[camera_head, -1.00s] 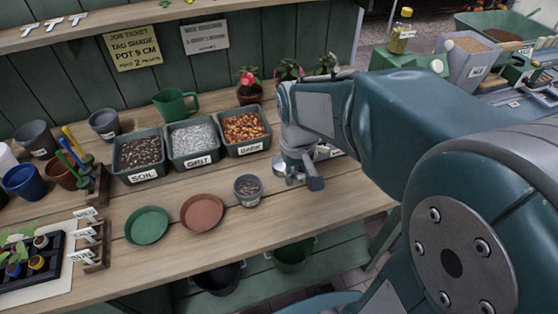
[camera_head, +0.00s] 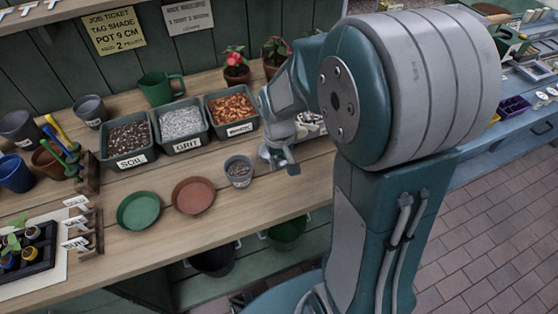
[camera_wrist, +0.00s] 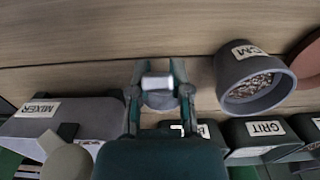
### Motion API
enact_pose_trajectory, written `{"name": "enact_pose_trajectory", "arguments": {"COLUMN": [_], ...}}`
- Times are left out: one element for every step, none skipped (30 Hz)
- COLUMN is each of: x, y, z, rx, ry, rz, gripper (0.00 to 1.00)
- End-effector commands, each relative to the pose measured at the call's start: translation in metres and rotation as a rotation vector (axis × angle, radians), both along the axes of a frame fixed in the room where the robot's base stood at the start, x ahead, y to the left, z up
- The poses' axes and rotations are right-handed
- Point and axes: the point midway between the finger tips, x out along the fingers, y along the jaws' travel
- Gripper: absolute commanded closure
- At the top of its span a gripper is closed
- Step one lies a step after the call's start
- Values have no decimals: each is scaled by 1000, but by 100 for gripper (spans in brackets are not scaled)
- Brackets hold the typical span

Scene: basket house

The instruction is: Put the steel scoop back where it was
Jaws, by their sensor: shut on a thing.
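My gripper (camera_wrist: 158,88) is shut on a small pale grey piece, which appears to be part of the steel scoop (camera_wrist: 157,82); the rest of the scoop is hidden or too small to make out. In the head view my gripper (camera_head: 280,155) is low over the bench, right of the small grey pot (camera_head: 238,171) and in front of the bark bin's right side. The grey pot, part filled, also shows in the wrist view (camera_wrist: 232,90), right of my fingers and apart from them.
The soil bin (camera_head: 128,160), grit bin (camera_head: 182,143) and bark bin (camera_head: 240,128) stand in a row. A green saucer (camera_head: 138,210) and a terracotta saucer (camera_head: 193,195) lie in front. A mixer box (camera_wrist: 65,120) shows in the wrist view. Potted flowers (camera_head: 236,72) stand behind.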

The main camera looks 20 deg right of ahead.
Motion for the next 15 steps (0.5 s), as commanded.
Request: {"name": "enact_pose_trajectory", "arguments": {"x": [0,0,0,0,0,0,0,0,0,0,0,0,0,0,0], "y": [0,0,0,0,0,0,0,0,0,0,0,0,0,0,0], "z": [-1,-2,-2,-1,-1,-1,-1,-1,-1,-1,-1,-1,-1,-1,-1], "rx": [0,0,0,0,0,0,0,0,0,0,0,0,0,0,0], "ry": [1,1,0,0,0,0,0,0,0,1,1,1,1,1,0], "rz": [0,0,0,0,0,0,0,0,0,0,0,0,0,0,0], "gripper": [100,100,57,44,40,40,40,40,40,40,40,40,40,40,40]}}
